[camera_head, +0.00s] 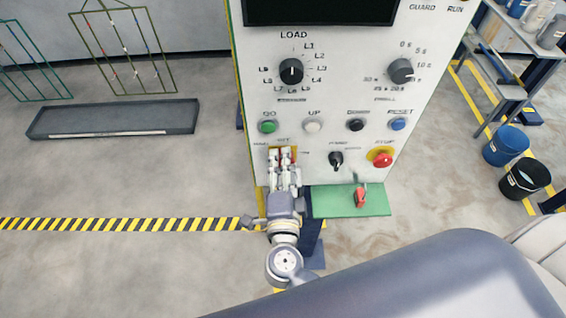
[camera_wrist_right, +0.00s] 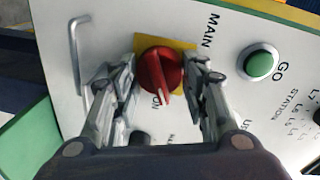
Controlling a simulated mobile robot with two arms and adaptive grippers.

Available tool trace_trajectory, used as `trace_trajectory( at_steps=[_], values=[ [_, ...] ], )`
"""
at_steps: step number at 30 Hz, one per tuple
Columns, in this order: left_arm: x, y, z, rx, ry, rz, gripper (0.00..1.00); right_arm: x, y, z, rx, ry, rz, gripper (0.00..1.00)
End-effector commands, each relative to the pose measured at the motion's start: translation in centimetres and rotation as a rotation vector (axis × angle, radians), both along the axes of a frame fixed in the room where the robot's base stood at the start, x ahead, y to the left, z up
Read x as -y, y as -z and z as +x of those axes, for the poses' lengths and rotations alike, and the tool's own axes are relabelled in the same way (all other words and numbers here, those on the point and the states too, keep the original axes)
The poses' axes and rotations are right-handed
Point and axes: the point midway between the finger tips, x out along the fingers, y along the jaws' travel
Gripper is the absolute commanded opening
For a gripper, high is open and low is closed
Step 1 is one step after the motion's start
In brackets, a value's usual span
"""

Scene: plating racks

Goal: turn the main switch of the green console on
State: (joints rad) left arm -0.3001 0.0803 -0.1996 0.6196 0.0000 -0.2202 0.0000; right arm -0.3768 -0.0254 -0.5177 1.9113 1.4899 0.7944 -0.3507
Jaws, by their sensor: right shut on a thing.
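The console (camera_head: 330,115) is a pale panel with a green edge, with knobs, buttons and labels. Its main switch is a red knob (camera_wrist_right: 160,72) on a yellow plate (camera_wrist_right: 184,48), beside the word MAIN. In the right wrist view the knob's white mark points down, beside partly hidden letters that look like ON. My right gripper (camera_head: 285,155) is at the panel's lower left in the head view, mostly covering the switch. Its fingers, also in the wrist view (camera_wrist_right: 162,78), are shut on the knob from both sides. My left gripper is not in view.
A green GO button (camera_head: 268,126) is just above the switch. A black knob (camera_head: 336,159) and a red STOP button (camera_head: 382,158) are to the right. A green shelf (camera_head: 330,201) with a red-handled item (camera_head: 361,197) juts out below.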

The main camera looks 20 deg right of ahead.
Motion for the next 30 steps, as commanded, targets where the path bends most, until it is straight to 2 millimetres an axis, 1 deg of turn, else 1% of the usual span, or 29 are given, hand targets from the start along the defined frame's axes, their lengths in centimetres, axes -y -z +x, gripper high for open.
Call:
trace_trajectory(
  at_steps=[6, 15, 22, 30],
  values=[
    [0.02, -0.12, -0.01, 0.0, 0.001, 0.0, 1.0, 0.1, 0.02, -0.04, 0.052, 0.002, 0.181, 0.17],
    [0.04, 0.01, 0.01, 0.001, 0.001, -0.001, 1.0, 0.19, 0.05, -0.05, 0.104, 0.003, 0.358, 0.17],
    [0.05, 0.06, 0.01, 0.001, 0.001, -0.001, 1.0, 0.19, 0.06, -0.04, 0.123, 0.002, 0.424, 0.17],
    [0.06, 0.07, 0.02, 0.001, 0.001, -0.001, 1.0, 0.19, 0.06, -0.04, 0.128, 0.003, 0.444, 0.17]
  ],
)
